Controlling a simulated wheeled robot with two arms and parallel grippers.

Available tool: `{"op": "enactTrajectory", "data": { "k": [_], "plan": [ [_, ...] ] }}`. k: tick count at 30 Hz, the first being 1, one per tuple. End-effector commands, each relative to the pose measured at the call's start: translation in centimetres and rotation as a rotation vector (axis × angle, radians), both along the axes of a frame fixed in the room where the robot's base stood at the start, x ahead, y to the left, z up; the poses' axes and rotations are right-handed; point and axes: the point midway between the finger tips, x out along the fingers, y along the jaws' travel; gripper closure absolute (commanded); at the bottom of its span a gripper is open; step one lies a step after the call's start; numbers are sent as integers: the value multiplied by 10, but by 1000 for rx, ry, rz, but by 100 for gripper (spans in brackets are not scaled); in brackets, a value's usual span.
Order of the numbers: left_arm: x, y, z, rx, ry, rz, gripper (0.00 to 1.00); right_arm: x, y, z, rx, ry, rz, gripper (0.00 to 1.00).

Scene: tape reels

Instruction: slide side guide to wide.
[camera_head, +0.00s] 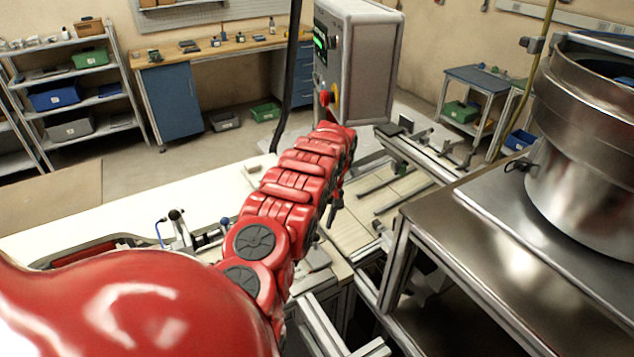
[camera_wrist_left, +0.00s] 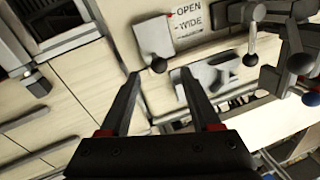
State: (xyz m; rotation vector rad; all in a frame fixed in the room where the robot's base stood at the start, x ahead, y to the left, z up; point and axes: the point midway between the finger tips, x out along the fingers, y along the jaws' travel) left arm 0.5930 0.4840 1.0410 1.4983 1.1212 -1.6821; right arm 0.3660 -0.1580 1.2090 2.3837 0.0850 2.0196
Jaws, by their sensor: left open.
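My left gripper (camera_wrist_left: 159,74) is open in the left wrist view, its two dark fingers apart with nothing gripped between them. A grey plate with a black round knob (camera_wrist_left: 158,65), which looks like the side guide, lies just beyond and between the fingertips. A label reading OPEN and WIDE (camera_wrist_left: 188,20) sits right of the plate. A grey bracket (camera_wrist_left: 210,78) lies beside the right finger. In the head view my red left arm reaches over the bench, and the left gripper (camera_head: 335,207) shows only partly behind it. The guide is hidden there. My right gripper is not in view.
Black-knobbed levers (camera_wrist_left: 250,60) stand right of the label. A grey control box (camera_head: 365,60) stands beyond my arm. A metal table (camera_head: 450,240) with a steel bowl (camera_head: 585,150) is close on the right. Pale bench top (camera_head: 120,205) is clear at left.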

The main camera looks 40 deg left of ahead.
Motion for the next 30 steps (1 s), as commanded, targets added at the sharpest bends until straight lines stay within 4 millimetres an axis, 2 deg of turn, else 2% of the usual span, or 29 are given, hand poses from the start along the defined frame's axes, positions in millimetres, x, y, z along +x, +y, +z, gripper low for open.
{"op": "enactTrajectory", "data": {
  "k": [1,4,10,23,30],
  "plan": [
    [-2,0,-5,-3,4,0,36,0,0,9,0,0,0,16],
    [-5,2,-20,-3,3,1,36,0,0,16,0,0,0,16],
    [-7,3,-38,-1,3,-1,36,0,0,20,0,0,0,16],
    [-7,5,-44,1,0,0,36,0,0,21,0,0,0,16],
    [-7,5,-44,1,0,0,78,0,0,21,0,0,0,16]
  ]
}}
